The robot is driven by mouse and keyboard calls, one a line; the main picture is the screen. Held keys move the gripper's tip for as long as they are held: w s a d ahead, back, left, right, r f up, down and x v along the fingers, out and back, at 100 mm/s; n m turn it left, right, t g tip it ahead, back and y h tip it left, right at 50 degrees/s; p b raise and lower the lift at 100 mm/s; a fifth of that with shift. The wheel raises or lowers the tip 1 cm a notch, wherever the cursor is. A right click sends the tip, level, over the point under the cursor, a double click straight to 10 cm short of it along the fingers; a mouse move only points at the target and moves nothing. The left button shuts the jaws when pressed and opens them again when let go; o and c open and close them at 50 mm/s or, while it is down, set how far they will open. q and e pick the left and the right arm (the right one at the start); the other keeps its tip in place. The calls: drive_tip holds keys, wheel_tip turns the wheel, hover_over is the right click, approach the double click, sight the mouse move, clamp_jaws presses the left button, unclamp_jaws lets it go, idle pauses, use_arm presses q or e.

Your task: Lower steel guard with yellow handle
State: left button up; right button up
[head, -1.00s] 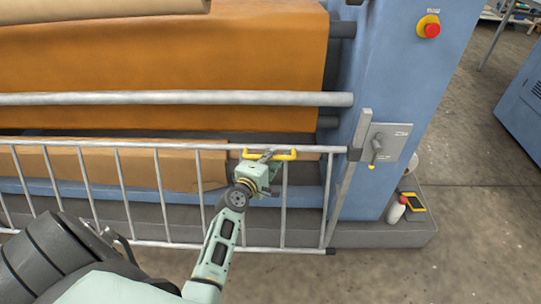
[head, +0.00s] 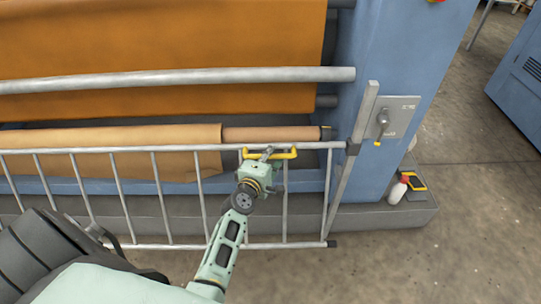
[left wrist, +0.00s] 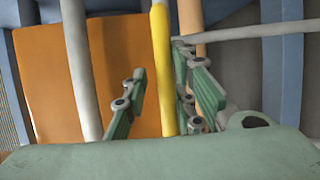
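The steel guard (head: 167,195) is a railing of grey bars across the front of the press. It reaches from the left edge to a slanted post (head: 360,122) on the right. The U-shaped yellow handle (head: 288,155) sits on its top rail near the right end. My left gripper (head: 266,157) is at this handle. My right gripper is not in view.
The blue press frame (head: 400,50) stands right of the guard, with a grey lever plate (head: 398,115). A white bottle (head: 397,190) and a yellow-black device (head: 411,181) sit on the plinth. A brown roll (head: 110,138) lies behind the guard.

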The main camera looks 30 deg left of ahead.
use_arm(q)
drive_tip(key=shift+o, duration=0.4)
drive_tip(key=shift+f, duration=0.15)
drive_tip(key=v, duration=1.2)
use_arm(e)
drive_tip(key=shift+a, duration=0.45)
